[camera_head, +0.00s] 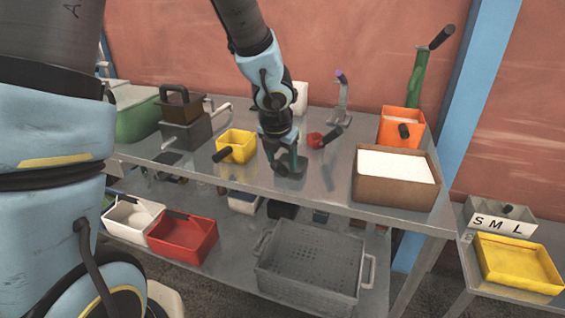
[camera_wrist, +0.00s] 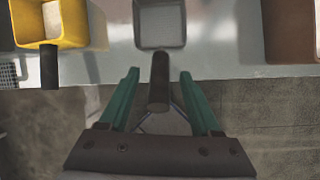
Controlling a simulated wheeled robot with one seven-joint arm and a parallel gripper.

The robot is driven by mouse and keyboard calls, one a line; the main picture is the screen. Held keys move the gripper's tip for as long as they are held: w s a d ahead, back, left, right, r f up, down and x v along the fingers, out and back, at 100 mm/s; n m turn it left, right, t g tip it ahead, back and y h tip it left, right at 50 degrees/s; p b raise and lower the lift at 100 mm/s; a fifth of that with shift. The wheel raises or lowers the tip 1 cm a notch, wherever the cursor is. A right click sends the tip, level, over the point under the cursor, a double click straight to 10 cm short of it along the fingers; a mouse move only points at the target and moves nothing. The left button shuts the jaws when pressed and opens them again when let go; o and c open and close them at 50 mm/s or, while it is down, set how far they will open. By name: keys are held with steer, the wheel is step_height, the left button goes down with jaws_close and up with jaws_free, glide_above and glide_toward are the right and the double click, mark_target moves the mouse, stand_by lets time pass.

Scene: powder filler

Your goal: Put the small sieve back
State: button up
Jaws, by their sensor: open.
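A small grey square-rimmed pan with a dark handle, which looks like the small sieve (camera_wrist: 160,30), is at the top middle of the wrist view. Its handle (camera_wrist: 159,80) points back between the green fingers of my gripper (camera_wrist: 160,92). The fingers are open, with a gap on each side of the handle. In the head view my gripper (camera_head: 287,158) is low over the front middle of the metal table, and hides most of the pan. I cannot make out its mesh. A grey holder marked S M L (camera_head: 500,222) stands at the right, with a dark handle showing in it.
A yellow scoop (camera_head: 237,146) lies left of my gripper, and a brown box of white powder (camera_head: 398,176) stands right. An orange container (camera_head: 401,126) is behind the box. The lower shelf holds a grey basket (camera_head: 308,262) and a red bin (camera_head: 184,240). A yellow tray (camera_head: 518,264) is right.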

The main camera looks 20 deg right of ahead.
steer(key=p+v, duration=0.2)
steer(key=v, duration=0.4)
steer(key=shift+s+a+r, duration=0.1)
steer(key=shift+s+r, duration=0.05)
steer(key=shift+r, duration=0.2)
steer(key=s+a+m+g+y, duration=0.1)
steer(key=a+m+g+y, duration=0.1)
steer(key=a+m, duration=2.4)
steer(key=a, duration=0.3)
steer(key=shift+s+a+r, duration=0.25)
steer(key=shift+s+a, duration=0.05)
steer(key=shift+f+m+b, duration=0.3)
steer(key=shift+f+b, duration=0.2)
steer(key=shift+f, duration=0.2)
